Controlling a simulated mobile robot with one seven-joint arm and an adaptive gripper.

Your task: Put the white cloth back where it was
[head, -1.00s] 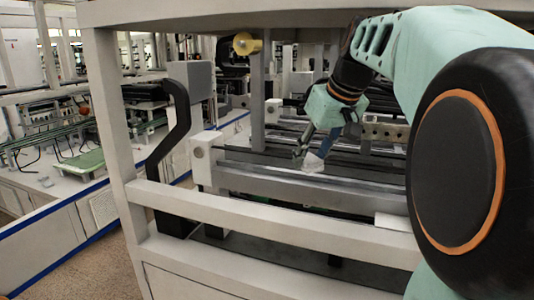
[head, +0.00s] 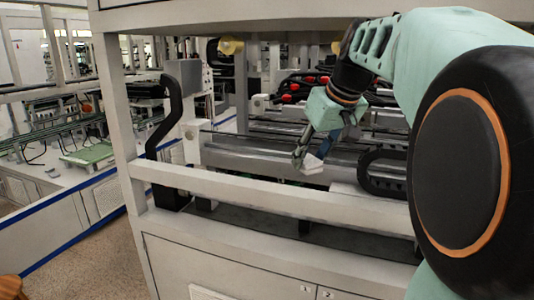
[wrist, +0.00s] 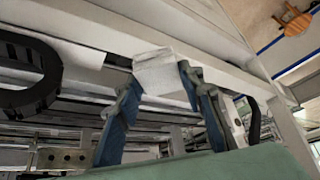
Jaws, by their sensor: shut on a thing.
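The white cloth (head: 313,165) is a small folded, block-like white piece held in my gripper (head: 306,159) over the gantry's long rail (head: 250,160). In the wrist view the cloth (wrist: 163,78) sits between the two blue-grey fingertips of my gripper (wrist: 158,84), which are shut on it. Its far side is hidden, and I cannot tell whether it touches the rail below.
A pale frame beam (head: 260,193) runs across in front, with an upright post (head: 122,110) on the left. A black cable chain (head: 383,172) lies right of the cloth. Red-tipped black parts (head: 290,88) are behind. A wooden stool (wrist: 293,20) stands on the floor.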

